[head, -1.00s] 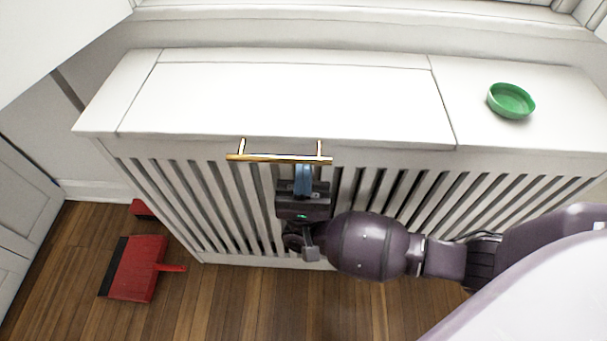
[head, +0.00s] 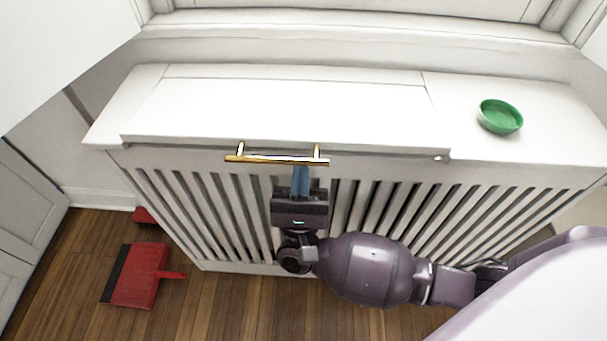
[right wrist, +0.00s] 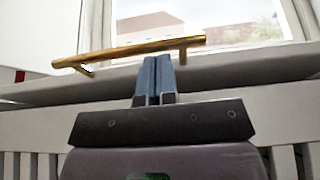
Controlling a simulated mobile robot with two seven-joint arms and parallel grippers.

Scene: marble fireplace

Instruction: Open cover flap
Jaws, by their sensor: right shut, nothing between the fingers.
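The cover flap (head: 280,105) is the white panel in the top of the slatted radiator cover. Its front edge stands slightly raised, with a thin step and gap at its right front corner. A brass bar handle (head: 265,159) is fixed at its front edge and also shows in the right wrist view (right wrist: 135,51). My right gripper (head: 301,168) is shut and empty, its blue fingers pointing up with their tips at the underside of the bar, right of its middle. The closed fingers show side by side in the right wrist view (right wrist: 154,62). My left gripper is not in view.
A green bowl (head: 500,117) sits on the fixed right part of the cover top. White slats (head: 400,205) form the cover's front. A red dustpan (head: 138,276) lies on the wood floor at the left. A window is behind the cover.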

